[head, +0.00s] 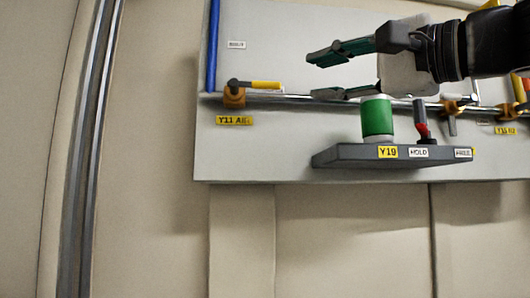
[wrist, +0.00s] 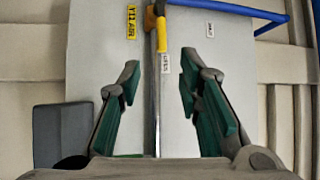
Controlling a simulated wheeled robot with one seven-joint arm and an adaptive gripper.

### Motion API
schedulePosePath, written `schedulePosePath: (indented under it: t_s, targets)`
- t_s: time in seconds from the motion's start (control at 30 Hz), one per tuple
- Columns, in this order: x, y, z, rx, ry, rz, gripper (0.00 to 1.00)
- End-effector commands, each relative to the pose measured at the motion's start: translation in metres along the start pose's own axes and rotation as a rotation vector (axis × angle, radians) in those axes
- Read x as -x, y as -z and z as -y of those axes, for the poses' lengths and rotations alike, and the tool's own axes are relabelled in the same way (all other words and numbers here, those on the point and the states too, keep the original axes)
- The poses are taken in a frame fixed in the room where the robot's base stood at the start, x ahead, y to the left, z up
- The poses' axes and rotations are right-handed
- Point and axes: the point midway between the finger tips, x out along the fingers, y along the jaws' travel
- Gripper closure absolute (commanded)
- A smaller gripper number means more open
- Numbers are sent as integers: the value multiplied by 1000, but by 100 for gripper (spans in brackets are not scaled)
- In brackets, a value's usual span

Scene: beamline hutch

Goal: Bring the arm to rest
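My gripper (head: 322,74) is open and empty in the upper right of the head view, with green-padded fingers pointing left. It is in front of the pale wall panel, above the green cylinder; the depth between them is hard to tell. In the wrist view my gripper (wrist: 158,85) shows its two fingers wide apart, with the panel and a thin metal pipe behind the gap and nothing between them. My dark arm comes in from the right edge of the head view.
A yellow-handled valve (head: 264,85) sits on the pipe above the Y11 label. A blue pipe (head: 213,45) runs upright at left. Below the panel is clear.

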Motion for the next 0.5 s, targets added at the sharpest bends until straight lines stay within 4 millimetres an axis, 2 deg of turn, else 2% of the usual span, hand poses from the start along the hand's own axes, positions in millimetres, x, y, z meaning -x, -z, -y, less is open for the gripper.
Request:
schedulePosePath:
  t_s: [0.17, 0.27, 0.37, 0.47, 0.5]
  targets:
    - [0, 0, 0, 0, -1, 0, 68]
    - [-1, -2, -10, 10, -26, 3, 68]
    - [-1, -10, -44, 44, -114, 15, 68]
    - [4, -22, -101, 110, -264, 42, 68]
    - [8, -28, -128, 143, -335, 58, 68]
